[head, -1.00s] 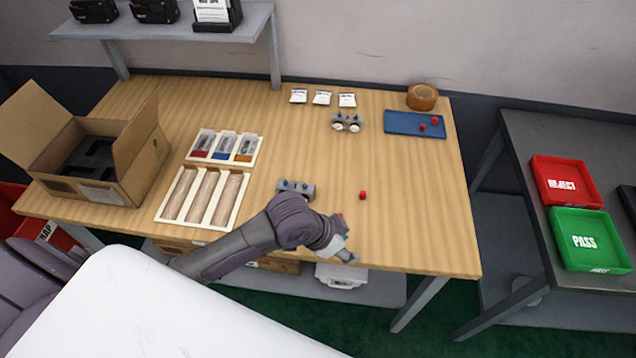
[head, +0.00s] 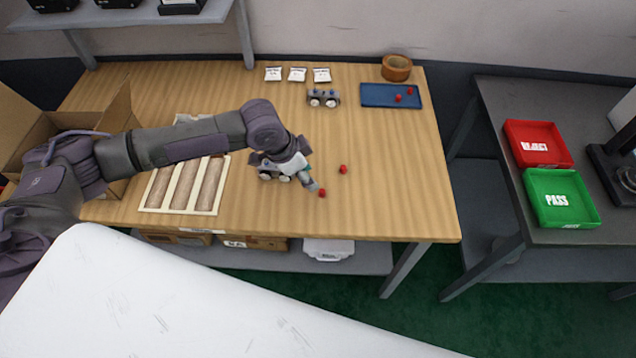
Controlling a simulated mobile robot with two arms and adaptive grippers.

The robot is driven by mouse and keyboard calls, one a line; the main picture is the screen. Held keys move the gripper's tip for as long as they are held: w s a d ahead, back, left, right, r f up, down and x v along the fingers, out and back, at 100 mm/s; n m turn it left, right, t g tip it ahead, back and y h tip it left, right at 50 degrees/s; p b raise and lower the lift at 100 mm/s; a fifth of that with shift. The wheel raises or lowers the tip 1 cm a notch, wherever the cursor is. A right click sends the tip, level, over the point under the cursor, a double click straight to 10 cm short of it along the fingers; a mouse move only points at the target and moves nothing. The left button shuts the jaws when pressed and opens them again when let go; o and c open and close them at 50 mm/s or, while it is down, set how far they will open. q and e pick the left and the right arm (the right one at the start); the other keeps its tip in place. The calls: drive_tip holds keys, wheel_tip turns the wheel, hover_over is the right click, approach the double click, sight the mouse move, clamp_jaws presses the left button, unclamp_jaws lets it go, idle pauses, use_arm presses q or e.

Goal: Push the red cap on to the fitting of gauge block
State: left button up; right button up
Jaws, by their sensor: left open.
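One gauge block (head: 323,97) stands at the back middle of the table, two round white dials facing me. A second gauge block (head: 266,176) stands nearer, partly hidden behind my left gripper. One loose red cap (head: 322,193) lies on the table just beyond the fingertips, another red cap (head: 343,169) a little further right. My left gripper (head: 313,185) is open and points down to the right beside the nearer block; nothing shows between its fingers. Whether it touches the block or the near cap I cannot tell. My right gripper is not in view.
A white compartment tray (head: 150,207) and open carton (head: 22,115) are left. Red and green bins stand on the right table. The table's right front is clear.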

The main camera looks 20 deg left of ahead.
sight(322, 191)
use_arm(q)
drive_tip(key=x, duration=0.8)
drive_tip(key=shift+d+f+p, duration=0.2)
drive_tip(key=shift+f+p, duration=0.1)
drive_tip(key=shift+p, duration=0.1)
drive_tip(key=shift+w, duration=0.1)
drive_tip(key=c, duration=0.8)
clamp_jaws()
